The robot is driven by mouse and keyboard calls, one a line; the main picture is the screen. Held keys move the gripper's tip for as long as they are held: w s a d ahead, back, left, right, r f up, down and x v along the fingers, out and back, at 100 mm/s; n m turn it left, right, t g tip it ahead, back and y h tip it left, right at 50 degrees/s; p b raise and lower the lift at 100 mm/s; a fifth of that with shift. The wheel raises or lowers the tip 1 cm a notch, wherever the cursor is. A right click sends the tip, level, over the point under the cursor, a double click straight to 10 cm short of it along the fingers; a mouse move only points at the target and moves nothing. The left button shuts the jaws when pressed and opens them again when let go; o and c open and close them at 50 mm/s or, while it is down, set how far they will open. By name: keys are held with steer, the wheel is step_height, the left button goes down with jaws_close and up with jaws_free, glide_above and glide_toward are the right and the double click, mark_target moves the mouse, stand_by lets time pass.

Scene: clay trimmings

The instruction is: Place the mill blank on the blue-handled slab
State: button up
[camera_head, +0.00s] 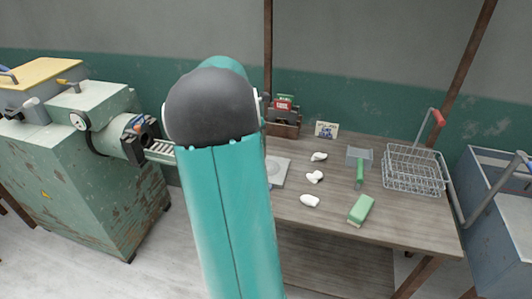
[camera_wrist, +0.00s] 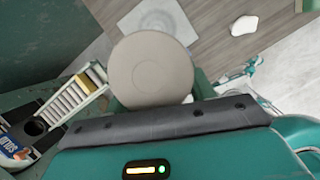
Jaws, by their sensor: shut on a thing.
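The mill blank (camera_wrist: 150,72), a round grey-beige clay piece seen face-on, is held at my gripper (camera_wrist: 155,100) in the wrist view. My gripper is shut on it; its fingers are mostly hidden by the blank. A pale grey square slab (camera_head: 281,172) lies on the wooden table, partly hidden by my arm in the head view. It also shows beyond the blank in the wrist view (camera_wrist: 156,18), apparently below it. I cannot clearly make out a blue handle on it. My gripper and the blank are hidden behind my arm in the head view.
Several white clay lumps (camera_head: 310,201) lie right of the slab on the table (camera_head: 335,231). A green block (camera_head: 360,210), a wire basket (camera_head: 412,172) and a wooden box (camera_head: 283,124) are also there. A green machine (camera_head: 75,165) with a roller chute (camera_head: 160,151) stands left.

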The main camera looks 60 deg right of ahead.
steer(key=d+f, duration=0.2)
steer(key=f, duration=0.1)
steer(key=d+f, duration=0.2)
steer(key=f, duration=0.1)
steer(key=s+d+f, duration=0.1)
steer(key=d+f, duration=0.2)
steer(key=f, duration=0.1)
steer(key=shift+s, duration=0.1)
steer(key=o, duration=1.4)
steer(key=shift+a+r, duration=0.1)
steer(key=v, duration=1.2)
